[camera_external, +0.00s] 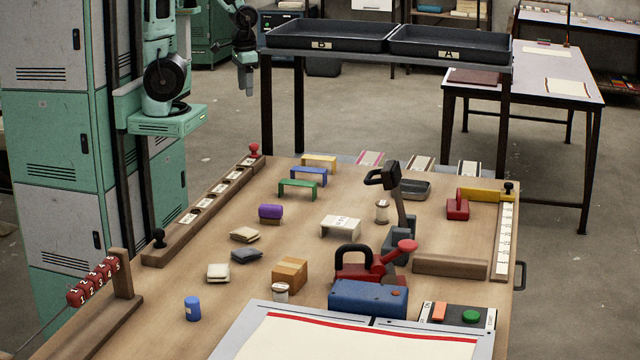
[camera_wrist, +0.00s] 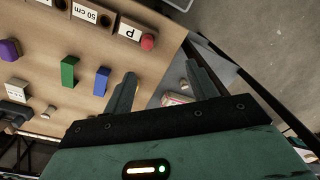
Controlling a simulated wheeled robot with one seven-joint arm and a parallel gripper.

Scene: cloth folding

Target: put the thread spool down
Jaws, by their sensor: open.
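Two thread spools with pale thread and brown ends stand upright on the wooden workbench (camera_external: 215,270). One spool (camera_external: 382,211) is right of the middle. The other spool (camera_external: 280,291) stands nearer the front, in front of an orange-brown box. A small pale spool-like thing (camera_wrist: 48,111) shows at the left of the wrist view. My gripper (camera_external: 246,88) hangs high at the bench's far left, well apart from both spools. In the wrist view its two fingers (camera_wrist: 162,88) are spread, with nothing held between them.
Yellow, blue and green (camera_external: 297,188) arches stand near the back left. A red clamp-like tool (camera_external: 360,268) and blue box (camera_external: 368,298) crowd the front middle. Black trays (camera_external: 330,42) sit on a raised rack behind. Bare wood lies left of the white arch (camera_external: 340,225).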

